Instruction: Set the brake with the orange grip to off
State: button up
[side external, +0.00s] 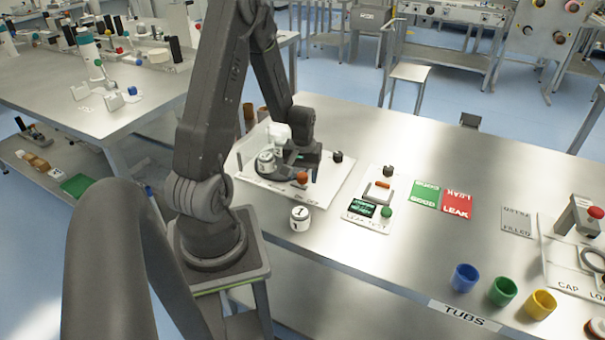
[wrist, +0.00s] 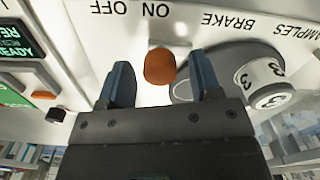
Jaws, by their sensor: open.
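The brake's orange grip (wrist: 160,66) shows in the wrist view between the two fingers of my gripper (wrist: 159,64), with a visible gap on either side. The grip lines up with the upside-down ON label (wrist: 157,10); the OFF label (wrist: 113,8) is to its left. The BRAKE label (wrist: 228,20) is to the right. In the side view, the orange grip (side external: 303,177) shows low on the white panel (side external: 330,185), close beside my gripper (side external: 312,172). My gripper is open and empty. Part of the brake is hidden by my gripper.
A white jar marked 3 (wrist: 268,85) stands right of the grip in the wrist view. A jar marked 1 (side external: 300,218) stands on the table in front of the panel. The leak test unit (side external: 370,208) with its small screen is to the right.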

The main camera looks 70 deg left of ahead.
grip_shut()
jog(key=shift+w+d, duration=1.45)
grip_release()
notch_tip(320, 180, up, 14)
dwell(0.5)
